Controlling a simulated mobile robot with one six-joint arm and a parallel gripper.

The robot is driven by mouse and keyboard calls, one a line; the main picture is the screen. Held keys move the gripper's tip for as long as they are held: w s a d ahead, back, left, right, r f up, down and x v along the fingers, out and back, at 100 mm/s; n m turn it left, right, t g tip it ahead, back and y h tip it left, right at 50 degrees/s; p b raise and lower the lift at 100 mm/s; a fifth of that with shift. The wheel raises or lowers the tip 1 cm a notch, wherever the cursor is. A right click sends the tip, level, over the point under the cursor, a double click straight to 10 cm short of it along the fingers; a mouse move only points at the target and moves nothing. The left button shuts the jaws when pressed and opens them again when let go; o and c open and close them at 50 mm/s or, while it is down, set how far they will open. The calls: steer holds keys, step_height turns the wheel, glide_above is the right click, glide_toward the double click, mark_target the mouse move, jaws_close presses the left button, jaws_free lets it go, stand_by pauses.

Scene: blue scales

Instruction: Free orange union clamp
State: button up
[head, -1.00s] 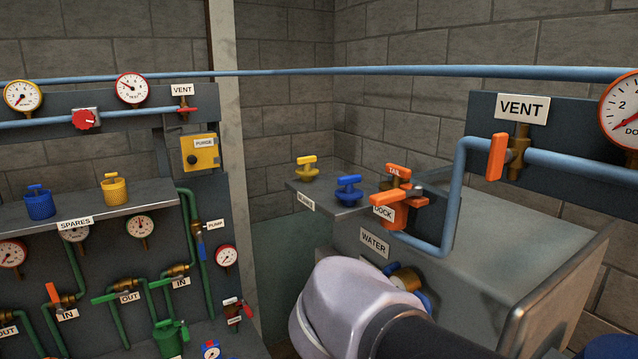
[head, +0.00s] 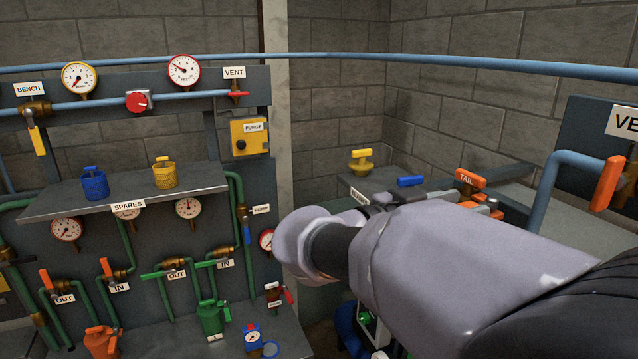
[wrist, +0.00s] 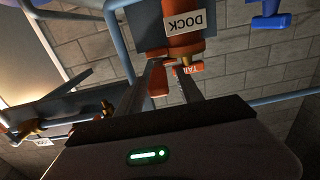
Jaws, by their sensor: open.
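The orange DOCK body (wrist: 183,28) with its upside-down label is at the top of the wrist view, with a brass ring below it. The orange TAIL piece (wrist: 190,69) shows beyond the fingers, and an orange lever-like part (wrist: 157,80) is by the left finger. I cannot tell which part is the union clamp. In the head view the TAIL handle (head: 470,178) stands behind my arm, with orange parts partly hidden beside it. My gripper (wrist: 171,66) is open, its fingertips close to the orange assembly; contact is unclear. My arm hides it in the head view.
A yellow-handled fitting (head: 361,160) and a blue handle (head: 410,181) stand near the orange assembly. A blue pipe (head: 550,190) rises right of it, beside an orange VENT lever (head: 607,183). The SPARES shelf (head: 130,193) and gauge panel are at left.

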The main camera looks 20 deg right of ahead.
mark_target(474, 203)
steer(key=d, duration=0.3)
steer(key=shift+w+d+p, duration=0.1)
steer(key=shift+d+p, duration=0.2)
jaws_close()
stand_by(1.2)
